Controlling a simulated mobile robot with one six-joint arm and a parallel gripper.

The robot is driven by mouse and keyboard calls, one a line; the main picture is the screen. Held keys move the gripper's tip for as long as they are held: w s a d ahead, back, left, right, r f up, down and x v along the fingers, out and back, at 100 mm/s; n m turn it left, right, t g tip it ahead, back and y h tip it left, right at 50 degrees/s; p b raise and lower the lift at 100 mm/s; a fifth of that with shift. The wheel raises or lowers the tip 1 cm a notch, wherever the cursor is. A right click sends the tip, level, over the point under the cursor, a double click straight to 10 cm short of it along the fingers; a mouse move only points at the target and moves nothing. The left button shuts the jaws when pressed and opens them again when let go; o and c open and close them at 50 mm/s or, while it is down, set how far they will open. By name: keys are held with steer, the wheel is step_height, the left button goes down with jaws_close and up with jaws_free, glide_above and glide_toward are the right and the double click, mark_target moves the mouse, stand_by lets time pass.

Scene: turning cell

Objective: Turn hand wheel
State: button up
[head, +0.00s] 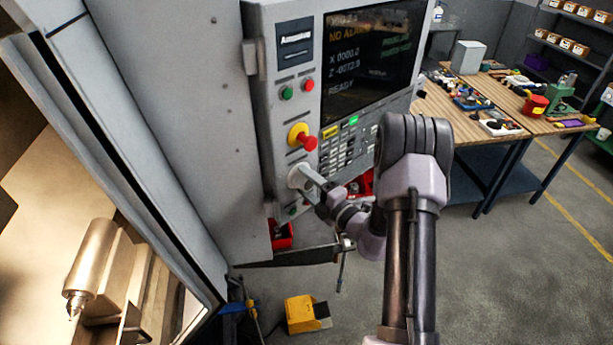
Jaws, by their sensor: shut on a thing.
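The hand wheel (297,176) is a pale round knob low on the grey control panel, below the red emergency stop. My gripper (308,176) reaches it from the right with its fingers shut on it. The fingers and wrist cover part of the wheel's right side. My arm comes up from the bottom right of the head view. The wheel's markings are too small to read.
A red mushroom button (308,142) on a yellow base sits just above the wheel. The keypad (345,145) and screen (370,50) are beside and above it. A wooden bench (470,125) stands behind. A yellow foot pedal (302,313) lies on the floor.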

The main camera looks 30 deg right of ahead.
steer(key=m+p, duration=0.2)
steer(key=m, duration=0.1)
steer(key=m+p, duration=0.1)
steer(key=m, duration=0.1)
steer(key=shift+r+p, duration=0.3)
steer(key=shift+m+p, duration=0.75)
steer(key=shift+m, duration=0.95)
steer(key=shift+f, duration=0.1)
steer(key=o, duration=1.1)
steer(key=b+v, duration=0.4)
steer(key=v, duration=1.3)
steer(key=shift+s, duration=0.2)
